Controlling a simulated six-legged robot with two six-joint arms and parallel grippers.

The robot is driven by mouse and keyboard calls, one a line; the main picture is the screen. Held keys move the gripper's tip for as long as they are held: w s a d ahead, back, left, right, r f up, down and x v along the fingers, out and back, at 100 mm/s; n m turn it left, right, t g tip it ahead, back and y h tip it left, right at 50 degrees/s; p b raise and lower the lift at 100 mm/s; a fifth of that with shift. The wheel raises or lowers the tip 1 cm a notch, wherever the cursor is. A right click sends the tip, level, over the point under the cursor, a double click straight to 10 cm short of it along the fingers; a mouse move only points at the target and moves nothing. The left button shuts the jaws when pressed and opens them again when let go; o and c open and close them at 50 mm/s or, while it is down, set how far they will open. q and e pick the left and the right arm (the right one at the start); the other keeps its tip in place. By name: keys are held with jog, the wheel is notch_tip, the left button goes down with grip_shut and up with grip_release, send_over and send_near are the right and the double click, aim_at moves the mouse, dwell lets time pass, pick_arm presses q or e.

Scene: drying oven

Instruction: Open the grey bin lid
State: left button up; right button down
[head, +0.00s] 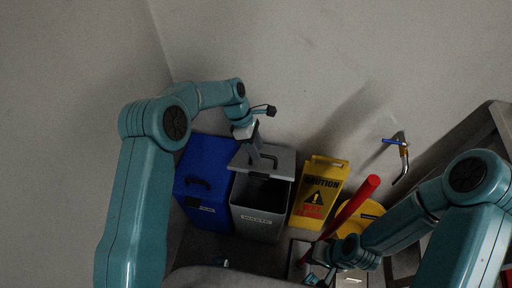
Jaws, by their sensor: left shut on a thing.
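The grey bin (256,222) stands against the wall with a "WASTE" label on its front. Its grey lid (285,161) is raised at the back, and the dark inside of the bin shows below its front edge. My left gripper (257,152) reaches down from above and is shut on the dark handle of the lid. The fingertips are small and partly hidden against the lid. My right gripper (322,276) is low in the view, away from the bin, and its fingers are too unclear to judge.
A blue bin (201,188) with a closed lid stands close on the left. A yellow caution sign (319,192) stands on the right, with a red pole (354,203) and a yellow round object (371,212) beyond. A pipe with a blue handle (402,157) is on the wall.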

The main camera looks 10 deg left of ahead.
pick_arm(q)
jog(key=shift+w+a+f, duration=0.1)
jog(key=shift+w, duration=0.05)
jog(key=shift+r, duration=0.2)
dwell(0.4)
jog(key=p+v, duration=0.2)
jog(key=v, duration=1.4)
